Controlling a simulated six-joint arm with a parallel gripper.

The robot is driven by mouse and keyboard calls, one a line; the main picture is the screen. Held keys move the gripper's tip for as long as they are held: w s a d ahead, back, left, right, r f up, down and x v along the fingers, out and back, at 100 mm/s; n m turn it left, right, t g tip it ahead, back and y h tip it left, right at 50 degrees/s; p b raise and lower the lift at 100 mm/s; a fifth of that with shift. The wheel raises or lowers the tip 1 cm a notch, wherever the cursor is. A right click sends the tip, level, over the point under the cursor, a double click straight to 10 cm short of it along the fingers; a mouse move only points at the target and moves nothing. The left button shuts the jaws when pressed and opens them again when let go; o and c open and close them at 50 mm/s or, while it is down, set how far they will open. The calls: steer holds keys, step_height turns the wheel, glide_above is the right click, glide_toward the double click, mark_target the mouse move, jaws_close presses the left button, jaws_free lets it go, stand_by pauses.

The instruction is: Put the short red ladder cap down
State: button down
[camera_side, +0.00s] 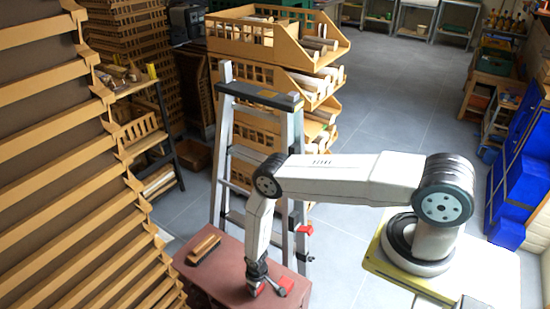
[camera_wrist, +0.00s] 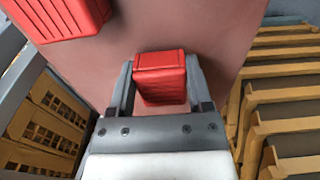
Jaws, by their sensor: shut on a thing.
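My gripper (camera_wrist: 160,95) is shut on a short red ladder cap (camera_wrist: 160,75), with one finger on each side of it. In the side view my gripper (camera_side: 257,286) is low over the reddish-brown table top (camera_side: 225,270), near its front edge. The held cap is mostly hidden there, and I cannot tell whether it touches the surface. A second red piece (camera_wrist: 70,15) shows at the top left of the wrist view, apart from the held cap. It also appears just right of my gripper in the side view (camera_side: 286,283).
A grey stepladder (camera_side: 222,150) with red fittings (camera_side: 304,230) stands right behind the table. A brown wooden block (camera_side: 204,246) lies on the table's left part. Slatted wooden racking (camera_side: 70,150) rises close at the left. Wooden bins (camera_side: 275,40) are stacked behind the ladder.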

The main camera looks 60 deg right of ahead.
steer(key=shift+f, duration=0.75)
steer(key=shift+f, duration=0.15)
jaws_free()
step_height(320, 180, up, 12)
stand_by(0.9)
steer(key=shift+r, duration=0.2)
stand_by(0.3)
